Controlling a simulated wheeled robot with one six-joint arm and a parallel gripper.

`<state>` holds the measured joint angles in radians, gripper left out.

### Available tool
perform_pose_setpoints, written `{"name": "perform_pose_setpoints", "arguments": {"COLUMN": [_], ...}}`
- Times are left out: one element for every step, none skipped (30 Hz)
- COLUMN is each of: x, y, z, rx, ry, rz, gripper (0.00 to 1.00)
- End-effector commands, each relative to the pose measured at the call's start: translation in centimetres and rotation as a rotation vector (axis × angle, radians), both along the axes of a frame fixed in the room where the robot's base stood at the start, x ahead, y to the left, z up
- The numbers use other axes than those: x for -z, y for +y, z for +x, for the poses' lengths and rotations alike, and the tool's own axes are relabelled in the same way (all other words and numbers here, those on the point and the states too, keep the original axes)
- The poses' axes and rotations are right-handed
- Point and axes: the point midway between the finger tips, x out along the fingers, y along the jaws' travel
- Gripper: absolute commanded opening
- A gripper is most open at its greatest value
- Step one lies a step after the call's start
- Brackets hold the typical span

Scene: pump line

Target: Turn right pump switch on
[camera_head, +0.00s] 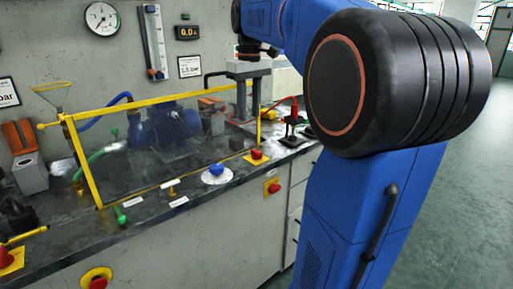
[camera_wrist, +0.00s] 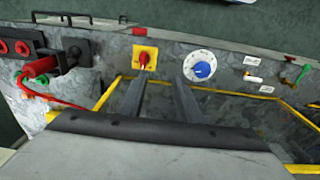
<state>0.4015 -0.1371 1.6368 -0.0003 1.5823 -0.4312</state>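The right pump switch, a red knob on a yellow plate (camera_head: 257,155), sits on the bench top just outside the yellow guard frame's right end. In the wrist view the switch (camera_wrist: 145,57) lies just beyond my left fingertip, with its red handle roughly upright in the picture. My gripper (camera_head: 247,121) points down above the bench, behind the switch. In the wrist view its two fingers (camera_wrist: 161,78) are apart with nothing between them. I see no clear contact with the switch. Another red switch on a yellow plate (camera_head: 11,259) is at the bench's left end.
A blue dial (camera_head: 216,170) is beside the switch, close to my right finger in the wrist view (camera_wrist: 202,69). The yellow guard frame (camera_head: 90,170) encloses the blue pump (camera_head: 165,128). Red jacks (camera_wrist: 20,47) and a red cable (camera_wrist: 55,101) lie left in the wrist view.

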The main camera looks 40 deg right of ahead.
Motion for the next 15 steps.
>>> {"name": "perform_pose_setpoints", "arguments": {"x": [-0.5,-0.8,-1.2,-1.4,-1.6,-1.8,-1.9,-2.0,-2.0,-2.0,-2.0,-1.8,-1.6,-1.4,-1.0], "y": [-1.3,-1.9,-2.6,-3.1,-3.5,-4.0,-4.2,-4.4,-4.7,-4.8,-4.8,-4.9,-4.9,-4.8,-4.8], "z": [0.8,1.1,1.5,1.7,1.9,2.1,2.2,2.3,2.4,2.5,2.5,2.5,2.5,2.4,2.4], "rx": [0.004,0.002,0.002,0.001,0.000,-0.002,-0.002,-0.002,-0.003,-0.003,-0.004,-0.004,-0.004,-0.005,-0.005], "ry": [0.013,0.020,0.028,0.034,0.039,0.045,0.048,0.051,0.054,0.055,0.055,0.056,0.057,0.057,0.057], "rz": [0.005,0.008,0.011,0.014,0.016,0.019,0.019,0.021,0.023,0.023,0.023,0.024,0.024,0.025,0.024], "gripper": [0.31,0.31,0.31,0.31,0.31,0.31,0.31,0.31,0.31,0.31,0.31,0.31,0.31,0.31,0.31]}}
